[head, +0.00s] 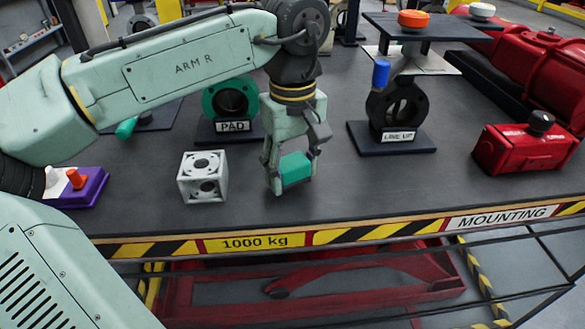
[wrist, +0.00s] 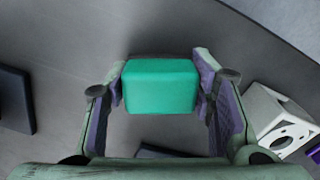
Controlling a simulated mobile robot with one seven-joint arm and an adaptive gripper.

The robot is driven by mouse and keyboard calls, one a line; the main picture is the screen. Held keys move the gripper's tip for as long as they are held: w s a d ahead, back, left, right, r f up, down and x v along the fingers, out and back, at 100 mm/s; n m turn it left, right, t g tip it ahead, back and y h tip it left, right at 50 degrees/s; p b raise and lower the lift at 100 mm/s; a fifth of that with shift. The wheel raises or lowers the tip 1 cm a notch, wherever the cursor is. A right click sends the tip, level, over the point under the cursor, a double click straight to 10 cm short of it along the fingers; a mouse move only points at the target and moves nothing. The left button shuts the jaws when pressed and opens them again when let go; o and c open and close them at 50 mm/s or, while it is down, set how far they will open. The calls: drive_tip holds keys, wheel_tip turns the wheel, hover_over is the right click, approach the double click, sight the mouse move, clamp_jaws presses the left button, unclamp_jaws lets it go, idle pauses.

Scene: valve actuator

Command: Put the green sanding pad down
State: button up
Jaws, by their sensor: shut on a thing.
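The green sanding pad (head: 295,169) is a small teal-green block held between the fingers of my gripper (head: 290,180). In the wrist view the pad (wrist: 160,86) sits level between the two fingertips, and my gripper (wrist: 160,90) is shut on it from both sides. In the head view the gripper points down over the front middle of the dark table (head: 350,190). The fingertips are close to the tabletop. I cannot tell whether the pad touches it.
A white cube with round holes (head: 203,178) stands just left of the gripper. A green ring on a stand labelled PAD (head: 231,104) is behind. A black LINE UP stand (head: 395,120) is right, a red box (head: 523,148) farther right.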

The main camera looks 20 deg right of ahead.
drive_tip(key=shift+f, duration=0.6)
drive_tip(key=shift+f, duration=0.2)
drive_tip(key=o, duration=1.3)
drive_tip(key=shift+o, duration=0.2)
